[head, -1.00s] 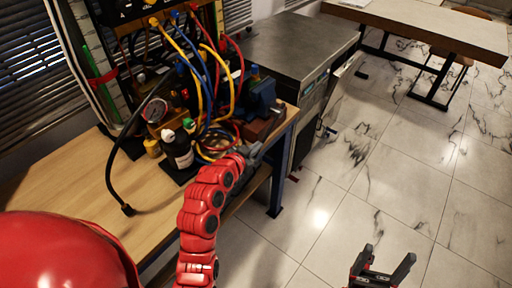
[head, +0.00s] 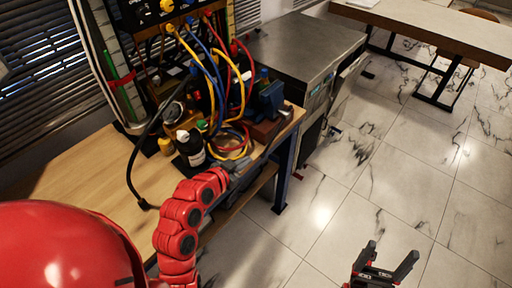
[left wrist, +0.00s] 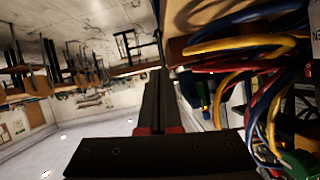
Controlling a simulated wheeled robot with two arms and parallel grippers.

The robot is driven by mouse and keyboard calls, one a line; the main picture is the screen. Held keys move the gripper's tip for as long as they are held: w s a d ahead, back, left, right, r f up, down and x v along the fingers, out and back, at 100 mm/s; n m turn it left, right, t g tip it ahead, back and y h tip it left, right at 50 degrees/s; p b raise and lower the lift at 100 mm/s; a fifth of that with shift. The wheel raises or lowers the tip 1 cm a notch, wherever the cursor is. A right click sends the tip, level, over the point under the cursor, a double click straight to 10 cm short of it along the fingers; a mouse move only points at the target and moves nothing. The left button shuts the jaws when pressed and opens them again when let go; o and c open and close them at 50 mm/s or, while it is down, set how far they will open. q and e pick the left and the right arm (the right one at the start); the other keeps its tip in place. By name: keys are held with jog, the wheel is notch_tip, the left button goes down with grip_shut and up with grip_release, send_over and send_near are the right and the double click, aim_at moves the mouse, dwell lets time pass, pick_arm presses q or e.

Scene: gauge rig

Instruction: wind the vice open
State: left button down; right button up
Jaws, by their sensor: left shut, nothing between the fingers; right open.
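The blue vice (head: 268,99) stands at the right front corner of the wooden bench, on a reddish-brown block (head: 268,131). Its handle is too small to make out. My left gripper (head: 243,167) is at the bench's front edge, left of and nearer than the vice, apart from it. In the left wrist view its fingers (left wrist: 158,100) are together with nothing between them. I cannot pick out the vice clearly in that view. My right gripper (head: 386,262) is open and empty over the floor at the lower right.
Yellow, red and blue hoses (head: 231,152) coil on the bench just behind my left gripper. A black hose end (head: 146,204) lies on the bench (head: 80,190). A metal cabinet (head: 312,50) stands beyond the vice.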

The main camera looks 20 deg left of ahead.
pick_arm(q)
jog(key=w+a+r+g+h+p, duration=0.2)
jog(key=w+a+r+g+p, duration=0.3)
jog(key=r, duration=0.3)
jog(key=g+b, duration=0.1)
jog(key=b, duration=0.1)
send_near(269, 144)
jog(key=p+x, duration=0.4)
jog(key=x, duration=0.2)
jog(key=shift+w+d+f, duration=0.15)
jog(key=shift+w+f, duration=0.1)
jog(key=shift+f, duration=0.05)
